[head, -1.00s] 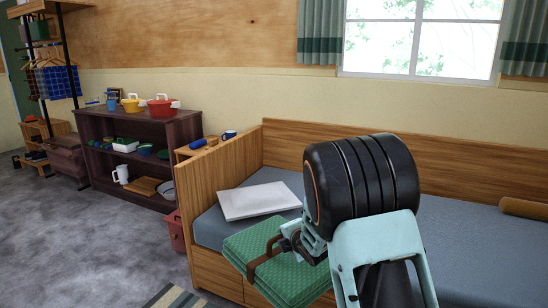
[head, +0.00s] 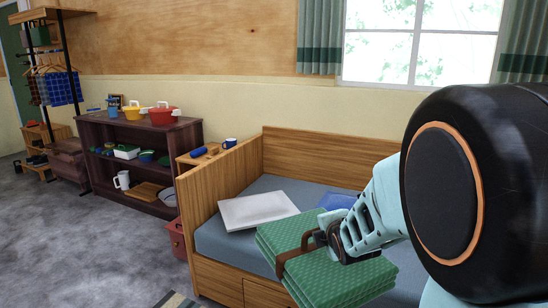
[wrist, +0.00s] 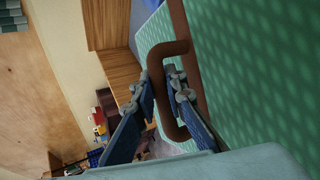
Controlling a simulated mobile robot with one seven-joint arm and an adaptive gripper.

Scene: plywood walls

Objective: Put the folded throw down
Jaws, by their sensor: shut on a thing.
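The folded throw (head: 340,280) is a green, dotted, layered bundle with a brown strap and handle (head: 296,258) around it. My gripper (head: 328,240) is shut on the strap's handle at the throw's side. In the wrist view the two fingers (wrist: 160,105) close around the brown handle (wrist: 172,62), and the green throw (wrist: 250,70) fills the right side. In the head view the throw is over the front edge of the daybed (head: 225,235). I cannot tell whether its underside touches the mattress.
A white flat item (head: 258,209) lies on the mattress behind the throw, with a blue item (head: 337,201) to its right. The daybed's wooden end panel (head: 215,180) stands at the left. A dark shelf (head: 140,160) with dishes and a red bin (head: 176,240) are further left.

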